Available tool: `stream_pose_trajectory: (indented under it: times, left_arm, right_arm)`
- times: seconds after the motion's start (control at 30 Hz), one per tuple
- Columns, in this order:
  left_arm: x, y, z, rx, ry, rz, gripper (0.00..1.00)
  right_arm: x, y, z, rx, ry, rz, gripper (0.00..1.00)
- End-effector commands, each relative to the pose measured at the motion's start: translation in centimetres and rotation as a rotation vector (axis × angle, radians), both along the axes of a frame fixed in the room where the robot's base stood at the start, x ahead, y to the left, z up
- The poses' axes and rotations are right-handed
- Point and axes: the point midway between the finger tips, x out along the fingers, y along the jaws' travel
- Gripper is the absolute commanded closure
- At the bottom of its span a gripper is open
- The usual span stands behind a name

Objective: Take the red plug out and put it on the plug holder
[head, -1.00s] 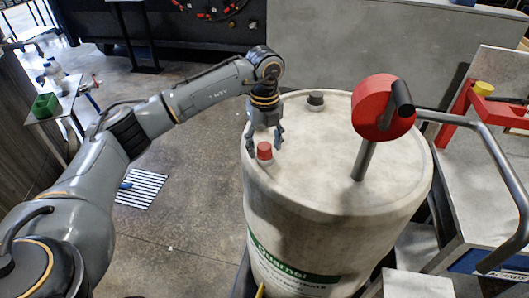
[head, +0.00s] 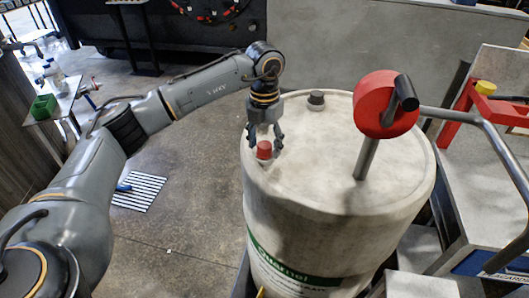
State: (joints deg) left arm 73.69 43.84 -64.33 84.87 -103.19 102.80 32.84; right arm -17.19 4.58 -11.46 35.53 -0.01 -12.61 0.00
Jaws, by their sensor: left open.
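The red plug (head: 264,149) sits upright in the top of a large pale drum (head: 310,180), near the drum's left edge. My left gripper (head: 265,138) is open, directly above the plug, with its fingers pointing down on either side of the plug's top. I cannot tell whether the fingers touch it. A dark grey plug (head: 316,98) sits at the back of the drum top. I cannot make out the plug holder for certain. My right gripper is not in view.
A red round part (head: 382,105) on a grey metal post stands over the drum's right side, with a bent grey bar beside it. A red bracket with a yellow piece (head: 485,88) is on the right bench. A table with a green box (head: 43,106) stands far left.

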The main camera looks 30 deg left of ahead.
Motion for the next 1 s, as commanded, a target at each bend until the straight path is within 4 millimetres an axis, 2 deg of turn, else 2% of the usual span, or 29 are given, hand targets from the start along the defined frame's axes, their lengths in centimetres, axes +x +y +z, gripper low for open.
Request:
stream_pose_trajectory:
  times: [0.13, 0.37, 0.63, 0.93, 1.0]
  left_arm:
    - [0.03, 0.03, -0.06, 0.001, -0.002, -0.190, 0.42]
    - [0.01, 0.03, -0.06, 0.001, 0.000, -0.330, 0.42]
    - [0.00, 0.03, -0.05, 0.001, 0.000, -0.667, 0.42]
    - [-0.01, 0.03, 0.01, 0.000, 0.000, -0.725, 0.42]
    - [-0.01, 0.03, 0.01, 0.000, 0.000, -0.724, 0.56]
  right_arm:
    - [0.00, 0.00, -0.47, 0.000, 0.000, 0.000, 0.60]
    - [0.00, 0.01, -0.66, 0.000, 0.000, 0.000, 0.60]
    - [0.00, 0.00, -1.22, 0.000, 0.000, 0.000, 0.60]
    - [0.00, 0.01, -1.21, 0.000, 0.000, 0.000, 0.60]
    - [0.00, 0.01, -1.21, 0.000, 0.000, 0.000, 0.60]
